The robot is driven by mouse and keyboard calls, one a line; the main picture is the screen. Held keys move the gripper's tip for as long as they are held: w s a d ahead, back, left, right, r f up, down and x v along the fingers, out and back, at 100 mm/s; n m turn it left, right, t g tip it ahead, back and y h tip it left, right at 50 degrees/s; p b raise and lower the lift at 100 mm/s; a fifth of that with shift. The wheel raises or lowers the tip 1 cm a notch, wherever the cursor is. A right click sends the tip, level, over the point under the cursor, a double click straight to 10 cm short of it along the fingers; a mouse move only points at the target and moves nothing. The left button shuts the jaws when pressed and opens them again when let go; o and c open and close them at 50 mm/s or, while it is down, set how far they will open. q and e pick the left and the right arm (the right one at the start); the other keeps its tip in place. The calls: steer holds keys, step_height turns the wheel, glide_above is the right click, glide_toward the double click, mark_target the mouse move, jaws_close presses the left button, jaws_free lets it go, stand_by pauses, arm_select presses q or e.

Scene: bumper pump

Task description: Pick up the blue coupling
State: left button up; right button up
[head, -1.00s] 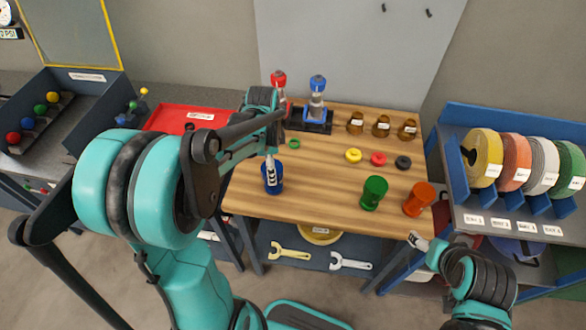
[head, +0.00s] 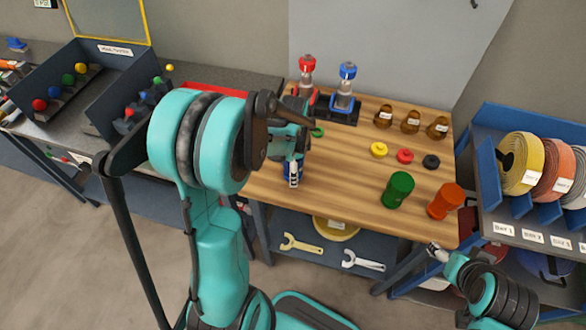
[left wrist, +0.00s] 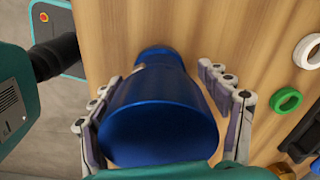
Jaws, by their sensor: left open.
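The blue coupling (head: 287,172) stands near the left front of the wooden table, mostly hidden behind my left gripper (head: 294,181) in the head view. In the left wrist view the blue coupling (left wrist: 158,115) fills the middle. The open fingers of my left gripper (left wrist: 155,88) stand on both sides of it. Small gaps seem to remain, though contact is hard to judge. My right gripper (head: 433,248) is low off the table's front right corner, too small to read.
A green cup (head: 398,189) and an orange cup (head: 444,201) stand to the right on the wooden table (head: 340,205). Yellow, red and dark rings lie behind them. A green ring (left wrist: 286,100) lies near the coupling. Two bottle-like parts, one blue-topped (head: 346,88), stand at the back.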

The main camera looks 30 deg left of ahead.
arm_select(q)
steer(key=shift+r, duration=0.1)
steer(key=shift+c, duration=0.8)
steer(key=c, duration=1.1)
steer(key=shift+c, duration=0.2)
